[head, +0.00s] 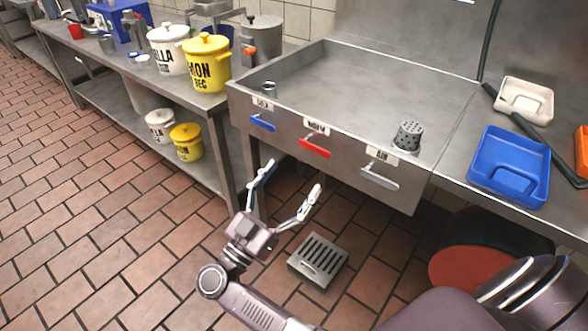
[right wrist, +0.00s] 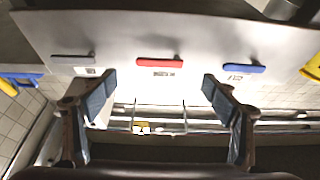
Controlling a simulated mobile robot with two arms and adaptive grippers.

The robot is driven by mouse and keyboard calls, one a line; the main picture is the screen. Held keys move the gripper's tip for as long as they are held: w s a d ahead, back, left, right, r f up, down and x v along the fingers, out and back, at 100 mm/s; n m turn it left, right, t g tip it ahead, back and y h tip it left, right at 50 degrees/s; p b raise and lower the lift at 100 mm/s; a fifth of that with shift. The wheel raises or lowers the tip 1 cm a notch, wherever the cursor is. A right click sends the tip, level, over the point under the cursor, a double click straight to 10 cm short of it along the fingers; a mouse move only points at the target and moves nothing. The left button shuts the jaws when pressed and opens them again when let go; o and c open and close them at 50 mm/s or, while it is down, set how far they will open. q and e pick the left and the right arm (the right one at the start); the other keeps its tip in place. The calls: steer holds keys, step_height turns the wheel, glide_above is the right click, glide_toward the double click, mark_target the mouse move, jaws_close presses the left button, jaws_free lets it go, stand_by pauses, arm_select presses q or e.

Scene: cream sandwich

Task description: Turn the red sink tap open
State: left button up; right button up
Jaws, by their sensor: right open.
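The red tap handle (head: 315,147) is a short bar on the front panel of the metal sink (head: 350,75). It sits between a blue handle (head: 262,123) and a grey handle (head: 380,179). My right gripper (head: 292,178) is open and empty, below and in front of the panel. In the right wrist view the red handle (right wrist: 160,63) is roughly centred between the spread fingers of the right gripper (right wrist: 159,84), and apart from them. That view shows the panel upside down. My left gripper is not in view.
A perforated metal cup (head: 408,136) stands at the sink's near right edge. A blue tray (head: 510,165) lies on the right counter. Yellow (head: 206,65) and white (head: 168,48) pots stand on the left counter. A drain grate (head: 318,260) is on the tiled floor.

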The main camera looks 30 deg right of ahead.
mark_target(314, 150)
steer(key=x, duration=0.7)
steer(key=shift+w+d+r, duration=0.1)
steer(key=shift+d+r, duration=0.1)
steer(key=shift+d, duration=0.15)
steer(key=c, duration=1.7)
